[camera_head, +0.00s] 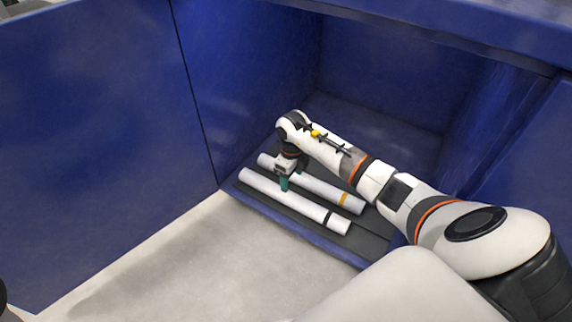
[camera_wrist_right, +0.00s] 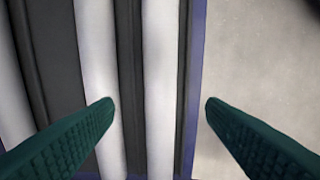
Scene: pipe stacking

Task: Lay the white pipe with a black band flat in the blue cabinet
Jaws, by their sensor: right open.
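The white pipe with a black band (camera_head: 296,203) lies flat on the dark floor of the blue cabinet (camera_head: 262,70), along its front edge. In the right wrist view the white pipe nearest the front edge (camera_wrist_right: 160,60) runs between my fingers. My right gripper (camera_head: 292,178) is over the pipes, pointing down. Its teal fingers (camera_wrist_right: 158,103) are open, one on each side of that front pipe, with visible gaps. A white pipe with a yellow band (camera_head: 335,193) lies just behind, roughly parallel. My left gripper is not in view.
A third white pipe-like shape (camera_wrist_right: 12,90) shows at the left of the wrist view. The cabinet's blue side panel (camera_head: 100,140) stands at left and an overhanging top edge (camera_head: 450,25) runs above. Pale floor (camera_head: 170,265) in front is clear.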

